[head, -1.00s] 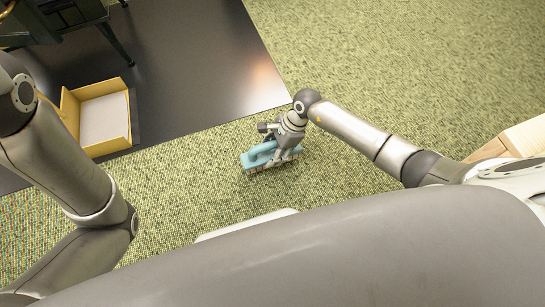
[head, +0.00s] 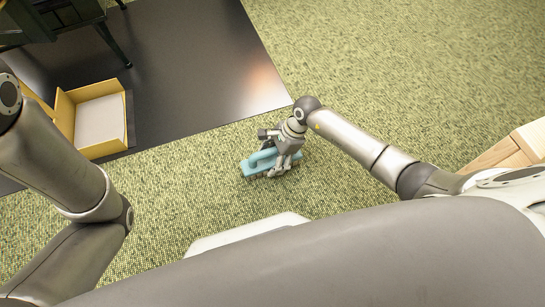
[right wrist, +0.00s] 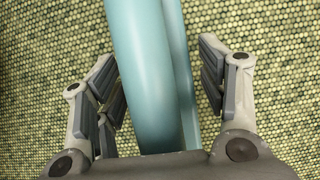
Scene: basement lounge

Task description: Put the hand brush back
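The hand brush (head: 258,163) is light blue and lies on the green carpet near the middle of the head view. My right gripper (head: 280,168) is down over it from the right. In the right wrist view the brush's blue handle (right wrist: 147,75) runs between the two spread fingers of my right gripper (right wrist: 160,90). A gap shows between the right finger and the brush; the left finger is close beside the handle. Whether it touches, I cannot tell. My left arm shows at the left, but its gripper is out of view.
An open yellow box (head: 100,151) with a pale inside stands on a glossy black surface (head: 185,75) at upper left. Dark furniture legs (head: 113,43) rise behind it. A wooden piece (head: 500,153) is at the right edge. Carpet around the brush is clear.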

